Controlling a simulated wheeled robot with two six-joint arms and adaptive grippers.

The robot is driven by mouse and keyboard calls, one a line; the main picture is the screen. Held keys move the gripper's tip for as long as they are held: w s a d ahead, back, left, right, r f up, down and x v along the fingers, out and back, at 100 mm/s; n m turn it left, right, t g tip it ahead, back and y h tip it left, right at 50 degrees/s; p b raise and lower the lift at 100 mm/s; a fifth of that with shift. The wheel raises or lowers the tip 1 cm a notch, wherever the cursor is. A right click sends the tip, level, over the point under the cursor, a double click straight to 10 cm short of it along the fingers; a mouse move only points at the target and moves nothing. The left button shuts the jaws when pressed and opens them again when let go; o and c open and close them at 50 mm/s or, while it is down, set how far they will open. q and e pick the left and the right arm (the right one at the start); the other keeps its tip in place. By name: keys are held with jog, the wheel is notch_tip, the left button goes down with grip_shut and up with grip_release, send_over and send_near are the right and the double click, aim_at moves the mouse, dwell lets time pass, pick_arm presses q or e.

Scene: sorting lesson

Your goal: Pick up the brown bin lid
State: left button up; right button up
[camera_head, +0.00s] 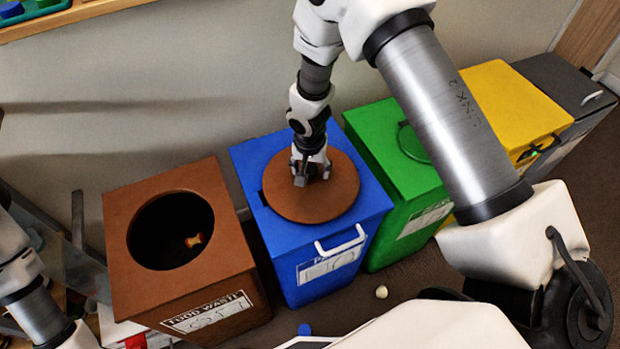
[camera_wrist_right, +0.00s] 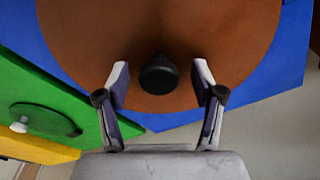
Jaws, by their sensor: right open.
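The brown bin lid (camera_head: 335,190) is a round disc lying on top of the blue bin (camera_head: 255,158). In the right wrist view the lid (camera_wrist_right: 75,40) fills the upper part, with a black knob (camera_wrist_right: 158,75) at its middle. My right gripper (camera_head: 309,178) is over the lid. In the wrist view its open fingers (camera_wrist_right: 160,84) stand on either side of the knob, with a gap on both sides. In the head view the gripper hides the knob. My left arm is at the left edge; its gripper is out of view.
The brown food waste bin (camera_head: 130,220) stands left with a round open hole and a small orange-brown item (camera_head: 194,240) inside. Green (camera_head: 375,140), yellow (camera_head: 490,90) and grey (camera_head: 560,85) bins stand right. A pale ball (camera_head: 381,292) and a blue disc (camera_head: 304,329) lie on the floor.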

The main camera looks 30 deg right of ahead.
jog(key=shift+s, duration=0.15)
jog(key=c, duration=0.3)
grip_shut()
